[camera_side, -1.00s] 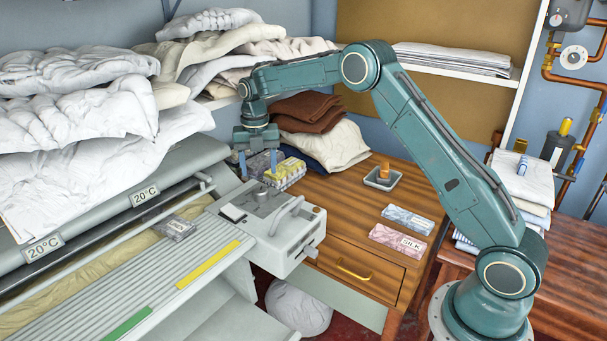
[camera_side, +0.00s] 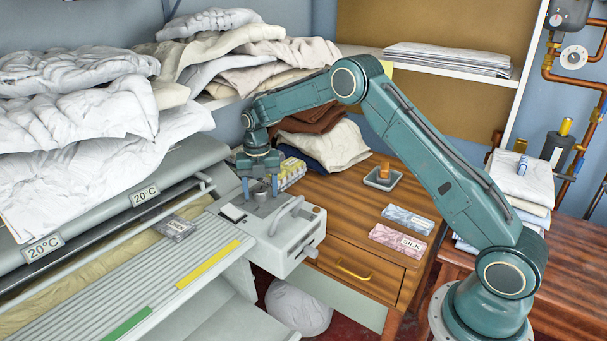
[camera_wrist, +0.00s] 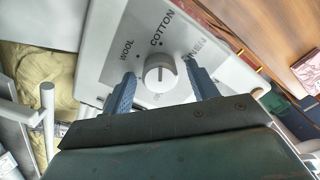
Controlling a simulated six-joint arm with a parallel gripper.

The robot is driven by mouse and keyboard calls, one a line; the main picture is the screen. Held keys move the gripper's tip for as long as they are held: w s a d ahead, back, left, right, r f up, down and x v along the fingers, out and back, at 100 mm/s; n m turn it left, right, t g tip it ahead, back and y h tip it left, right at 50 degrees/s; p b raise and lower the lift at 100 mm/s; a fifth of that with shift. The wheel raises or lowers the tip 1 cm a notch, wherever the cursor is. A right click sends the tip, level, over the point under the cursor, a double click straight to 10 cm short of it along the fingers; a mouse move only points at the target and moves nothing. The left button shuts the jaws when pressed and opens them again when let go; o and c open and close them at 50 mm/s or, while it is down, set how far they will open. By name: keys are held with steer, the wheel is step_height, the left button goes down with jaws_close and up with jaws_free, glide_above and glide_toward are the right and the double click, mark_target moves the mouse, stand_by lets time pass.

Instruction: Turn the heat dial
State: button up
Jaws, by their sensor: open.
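The heat dial (camera_wrist: 160,73) is a round light-grey knob on the ironer's control panel (camera_wrist: 108,50), between the labels WOOL, COTTON and a partly hidden LINEN. In the side view my gripper (camera_side: 260,188) points down over the control box (camera_side: 285,240) at the ironer's right end. The fingers hide much of the dial there.
A grey handle (camera_side: 287,214) rises beside the dial on the control box. Folded cloths (camera_side: 292,172) lie behind the gripper. The wooden cabinet (camera_side: 345,215) to the right holds a SILK packet (camera_side: 397,242).

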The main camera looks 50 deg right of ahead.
steer(key=c, duration=1)
